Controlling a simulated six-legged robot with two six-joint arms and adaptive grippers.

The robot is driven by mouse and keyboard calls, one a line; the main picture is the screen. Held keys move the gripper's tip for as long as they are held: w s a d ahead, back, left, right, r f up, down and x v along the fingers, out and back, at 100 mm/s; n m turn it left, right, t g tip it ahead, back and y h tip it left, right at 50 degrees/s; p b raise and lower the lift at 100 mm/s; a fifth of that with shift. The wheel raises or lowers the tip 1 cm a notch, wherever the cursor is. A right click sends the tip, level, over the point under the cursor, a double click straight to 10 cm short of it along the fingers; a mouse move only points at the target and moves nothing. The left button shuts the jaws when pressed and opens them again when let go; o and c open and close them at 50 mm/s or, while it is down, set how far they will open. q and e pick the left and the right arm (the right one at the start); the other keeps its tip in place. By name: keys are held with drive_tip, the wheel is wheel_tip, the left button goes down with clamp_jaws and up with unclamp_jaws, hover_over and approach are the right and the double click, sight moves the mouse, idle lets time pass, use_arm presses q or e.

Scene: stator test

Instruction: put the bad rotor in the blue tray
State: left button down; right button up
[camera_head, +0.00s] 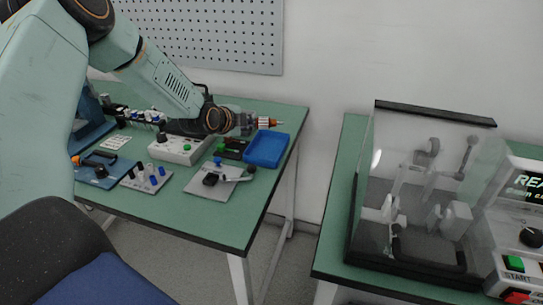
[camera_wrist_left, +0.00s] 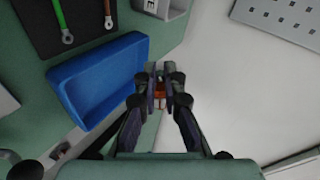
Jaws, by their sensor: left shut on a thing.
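My left gripper (camera_head: 250,123) is shut on a rotor (camera_head: 266,121) with a copper-orange body and a thin pale shaft pointing right. It holds the rotor above the table, near the far edge of the blue tray (camera_head: 265,162). In the left wrist view the fingers (camera_wrist_left: 161,88) close around the rotor (camera_wrist_left: 160,89), and its body is partly hidden between them. In that view the blue tray (camera_wrist_left: 66,76) lies to the left of the fingers and looks empty. My right gripper is in neither view.
A clear-covered test machine (camera_head: 420,200) stands on a second table at right, across a gap.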

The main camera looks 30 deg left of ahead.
use_arm(q)
drive_tip(key=shift+w+a+f, duration=0.1)
drive_tip(key=shift+a+f, duration=0.15)
drive_tip(key=shift+f, duration=0.05)
drive_tip(key=c, duration=1.8)
unclamp_jaws()
drive_tip(key=shift+w, duration=0.1)
drive_tip(key=shift+c, duration=0.2)
drive_tip(key=o, duration=0.4)
drive_tip(key=shift+s+d+r, duration=0.25)
drive_tip(key=shift+s, duration=0.05)
drive_tip(key=shift+o, duration=0.3)
drive_tip(key=shift+w+a+f, duration=0.15)
drive_tip(key=shift+a+f, duration=0.05)
drive_tip(key=shift+f, duration=0.1)
drive_tip(key=v, duration=0.7)
drive_tip(key=shift+s+r, duration=0.15)
drive_tip(key=shift+s, duration=0.05)
